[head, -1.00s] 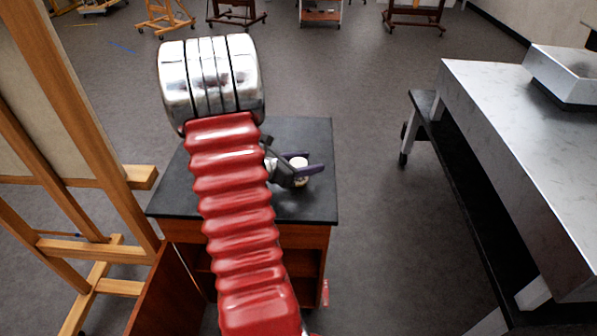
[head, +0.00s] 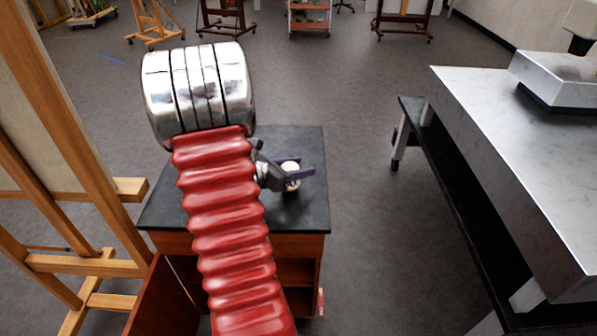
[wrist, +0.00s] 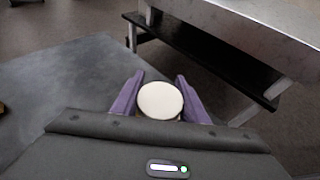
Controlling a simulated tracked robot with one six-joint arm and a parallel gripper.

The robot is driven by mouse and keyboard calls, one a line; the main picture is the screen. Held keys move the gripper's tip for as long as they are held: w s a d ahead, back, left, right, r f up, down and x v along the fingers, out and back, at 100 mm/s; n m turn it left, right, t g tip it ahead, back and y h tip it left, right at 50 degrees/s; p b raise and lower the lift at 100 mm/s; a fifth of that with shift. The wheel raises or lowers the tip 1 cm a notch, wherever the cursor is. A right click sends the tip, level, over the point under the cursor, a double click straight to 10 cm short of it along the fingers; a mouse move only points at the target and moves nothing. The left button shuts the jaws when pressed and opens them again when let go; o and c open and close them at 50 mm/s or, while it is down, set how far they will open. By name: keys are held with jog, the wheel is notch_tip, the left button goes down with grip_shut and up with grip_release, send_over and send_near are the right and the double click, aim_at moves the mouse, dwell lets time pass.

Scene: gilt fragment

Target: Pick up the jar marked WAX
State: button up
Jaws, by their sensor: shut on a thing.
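A small jar with a round cream-white lid (wrist: 160,100) sits between the two purple fingers of my gripper (wrist: 158,93) in the wrist view. In the head view the jar (head: 291,168) shows between the fingers of my gripper (head: 291,173), over the right part of the dark cabinet top. My gripper is shut on the jar. No WAX marking can be read on it in either view. The jar's lower part is mostly hidden, and I cannot tell whether it touches the top.
The black-topped wooden cabinet (head: 310,212) has an open door (head: 165,300) at its lower left. A wooden easel (head: 70,130) stands close on the left. A grey metal table (head: 510,150) stands on the right. Floor between the cabinet and table is clear.

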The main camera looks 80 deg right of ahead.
notch_tip(320, 180, up, 8)
jog(key=shift+r, duration=0.15)
dwell(0.3)
dwell(0.4)
